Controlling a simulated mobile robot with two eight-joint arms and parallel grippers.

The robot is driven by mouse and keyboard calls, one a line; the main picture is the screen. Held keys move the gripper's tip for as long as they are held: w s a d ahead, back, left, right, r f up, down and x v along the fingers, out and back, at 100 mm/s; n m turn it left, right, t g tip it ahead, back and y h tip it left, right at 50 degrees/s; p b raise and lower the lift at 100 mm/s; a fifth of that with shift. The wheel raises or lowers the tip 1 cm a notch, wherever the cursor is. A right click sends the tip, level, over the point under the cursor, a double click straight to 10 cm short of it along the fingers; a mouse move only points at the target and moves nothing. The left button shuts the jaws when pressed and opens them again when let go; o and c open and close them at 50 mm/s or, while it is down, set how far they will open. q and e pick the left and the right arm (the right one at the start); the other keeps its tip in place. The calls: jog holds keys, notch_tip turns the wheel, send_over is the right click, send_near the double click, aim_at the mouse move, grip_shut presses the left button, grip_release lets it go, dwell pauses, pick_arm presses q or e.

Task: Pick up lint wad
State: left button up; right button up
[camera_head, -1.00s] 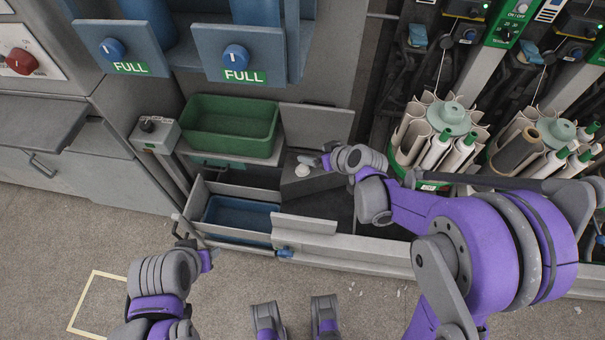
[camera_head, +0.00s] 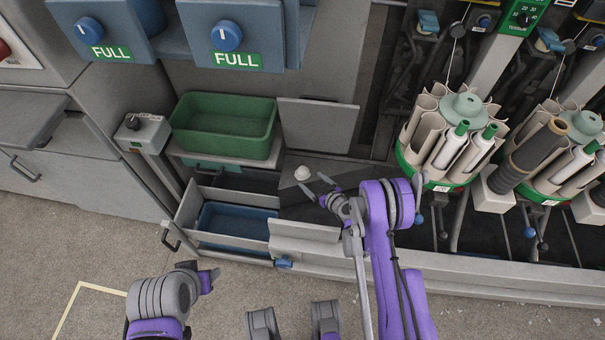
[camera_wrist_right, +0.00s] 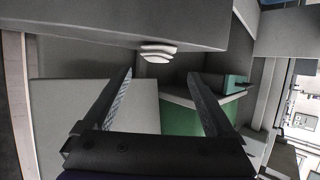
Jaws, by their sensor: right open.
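The lint wad (camera_head: 302,173) is a small whitish lump on a dark grey ledge (camera_head: 340,173) inside the machine's low opening, right of the green bin. My right gripper (camera_head: 315,185) is open and empty, its fingertips just short of the wad on the near right side. In the right wrist view the wad (camera_wrist_right: 158,52) shows pale and layered, beyond and between the two spread fingertips (camera_wrist_right: 160,73), with no contact visible. My left gripper (camera_head: 208,280) is low at the left over the floor, away from the wad; its jaw opening is unclear.
A green bin (camera_head: 224,101) stands on a shelf left of the wad. An open drawer (camera_head: 190,205) holds a blue bin (camera_head: 206,218). A raised grey flap (camera_head: 318,125) stands behind the ledge. Cone and tube carousels (camera_head: 410,165) crowd the right. Floor at left is clear.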

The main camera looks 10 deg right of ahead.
aim_at(304, 172)
jog(key=x, duration=0.5)
jog(key=b+x, duration=0.1)
jog(key=x, duration=0.2)
jog(key=shift+w+d, duration=0.2)
jog(key=shift+w, duration=0.15)
jog(key=c, duration=1.4)
